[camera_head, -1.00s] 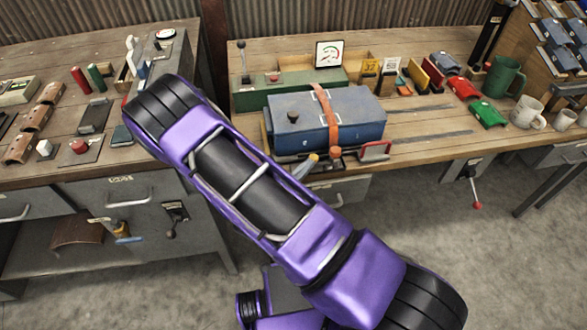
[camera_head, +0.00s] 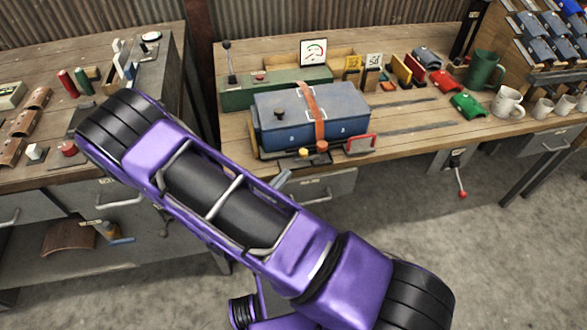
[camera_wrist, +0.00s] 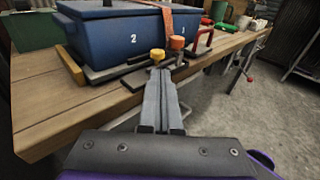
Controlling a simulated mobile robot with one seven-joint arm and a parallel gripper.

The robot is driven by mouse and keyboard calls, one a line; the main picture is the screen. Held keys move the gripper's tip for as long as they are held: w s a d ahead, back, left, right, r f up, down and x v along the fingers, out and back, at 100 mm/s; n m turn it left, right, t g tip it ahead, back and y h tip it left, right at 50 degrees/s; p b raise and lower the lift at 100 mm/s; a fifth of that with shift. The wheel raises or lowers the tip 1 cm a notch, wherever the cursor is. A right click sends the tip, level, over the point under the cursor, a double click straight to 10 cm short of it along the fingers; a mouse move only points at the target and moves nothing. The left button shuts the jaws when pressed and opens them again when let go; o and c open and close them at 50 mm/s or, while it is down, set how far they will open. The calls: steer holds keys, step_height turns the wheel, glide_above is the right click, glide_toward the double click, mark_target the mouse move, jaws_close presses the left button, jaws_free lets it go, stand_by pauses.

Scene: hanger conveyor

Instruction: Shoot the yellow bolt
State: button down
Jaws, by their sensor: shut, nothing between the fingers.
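The yellow bolt shows as a small yellow knob (camera_wrist: 157,55) on the dark strip along the front base of the blue box. It also shows in the head view (camera_head: 303,153), just left of an orange knob (camera_head: 322,147). My gripper (camera_wrist: 159,72) is shut and empty, its grey fingertips pointing at the yellow knob from the near side. In the head view my gripper (camera_head: 284,176) is at the bench's front edge, a little left of and below the knob. I cannot tell whether the fingertips touch it. The bolt's shaft cannot be made out.
The blue box (camera_head: 345,121) carries an orange strap (camera_head: 313,112). A red handle (camera_head: 359,143) stands right of the orange knob, close to my fingers' path. Mugs (camera_head: 508,101) and coloured parts stand farther right. Open floor lies before the wooden bench (camera_head: 420,140).

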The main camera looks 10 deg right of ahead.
steer(key=v, duration=0.6)
steer(key=shift+a, duration=0.2)
